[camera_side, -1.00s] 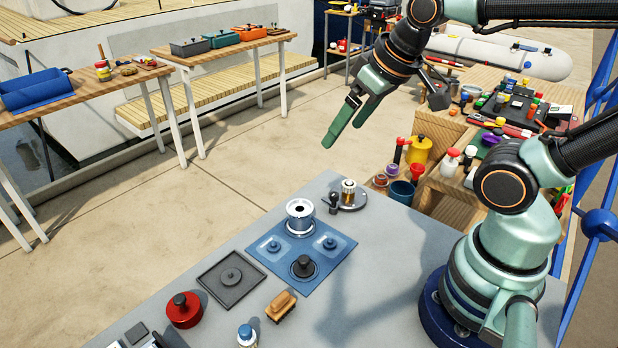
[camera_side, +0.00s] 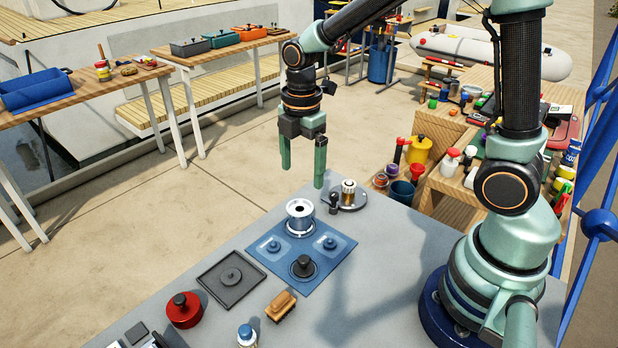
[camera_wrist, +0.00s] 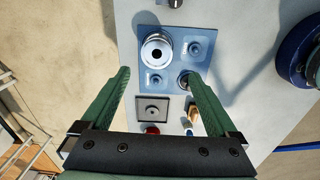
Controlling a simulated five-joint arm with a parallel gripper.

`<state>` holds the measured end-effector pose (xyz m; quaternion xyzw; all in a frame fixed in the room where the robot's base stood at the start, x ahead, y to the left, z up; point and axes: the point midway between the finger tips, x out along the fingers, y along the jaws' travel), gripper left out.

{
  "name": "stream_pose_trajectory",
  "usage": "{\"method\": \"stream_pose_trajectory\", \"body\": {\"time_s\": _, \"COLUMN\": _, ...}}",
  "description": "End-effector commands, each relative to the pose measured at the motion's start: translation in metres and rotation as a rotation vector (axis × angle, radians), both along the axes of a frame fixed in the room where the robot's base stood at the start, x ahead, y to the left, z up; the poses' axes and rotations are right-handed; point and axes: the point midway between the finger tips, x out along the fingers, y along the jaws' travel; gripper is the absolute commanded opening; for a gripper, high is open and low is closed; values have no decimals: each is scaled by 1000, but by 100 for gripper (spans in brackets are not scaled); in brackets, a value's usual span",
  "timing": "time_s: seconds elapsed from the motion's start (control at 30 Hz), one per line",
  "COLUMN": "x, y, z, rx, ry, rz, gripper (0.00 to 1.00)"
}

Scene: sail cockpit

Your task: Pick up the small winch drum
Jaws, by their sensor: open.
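A blue tray (camera_side: 322,266) on the grey table carries a shiny silver drum (camera_side: 300,216) at its back left and a smaller black drum-like piece (camera_side: 303,267) at its front right. I cannot tell for certain which piece is the small winch drum. Two blue knobs sit on the tray's other places. In the wrist view the silver drum (camera_wrist: 157,50) lies ahead between the fingers, and the black piece (camera_wrist: 185,80) is partly hidden by the right fingertip. My gripper (camera_side: 302,176) points down, open and empty, above and behind the silver drum. Its fingers also show in the wrist view (camera_wrist: 158,74).
A brass-and-silver fitting (camera_side: 348,192) with a dark handle stands on a round plate behind the tray. A dark square tray (camera_side: 231,281), a red lidded pot (camera_side: 183,310) and a wooden brush (camera_side: 281,305) lie in front. Bare table is to the right.

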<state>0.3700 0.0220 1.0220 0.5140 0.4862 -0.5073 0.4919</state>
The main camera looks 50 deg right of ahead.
Motion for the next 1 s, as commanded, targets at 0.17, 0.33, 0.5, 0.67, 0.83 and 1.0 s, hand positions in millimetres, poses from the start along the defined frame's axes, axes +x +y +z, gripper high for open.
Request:
{"method": "stream_pose_trajectory", "body": {"time_s": 0.17, "x": 1, "y": 1, "z": -16, "rx": -1, "ry": 17, "rz": 48, "gripper": 94}}
{"method": "stream_pose_trajectory", "body": {"time_s": 0.33, "x": 1, "y": 1, "z": -46, "rx": -2, "ry": 19, "rz": 46, "gripper": 94}}
{"method": "stream_pose_trajectory", "body": {"time_s": 0.5, "x": 1, "y": 1, "z": -68, "rx": -1, "ry": 16, "rz": 44, "gripper": 94}}
{"method": "stream_pose_trajectory", "body": {"time_s": 0.67, "x": 2, "y": 1, "z": -76, "rx": -1, "ry": 14, "rz": 44, "gripper": 94}}
{"method": "stream_pose_trajectory", "body": {"time_s": 0.83, "x": 5, "y": 1, "z": -95, "rx": -1, "ry": 17, "rz": 43, "gripper": 94}}
{"method": "stream_pose_trajectory", "body": {"time_s": 1.0, "x": 7, "y": 0, "z": -116, "rx": -1, "ry": 17, "rz": 43, "gripper": 94}}
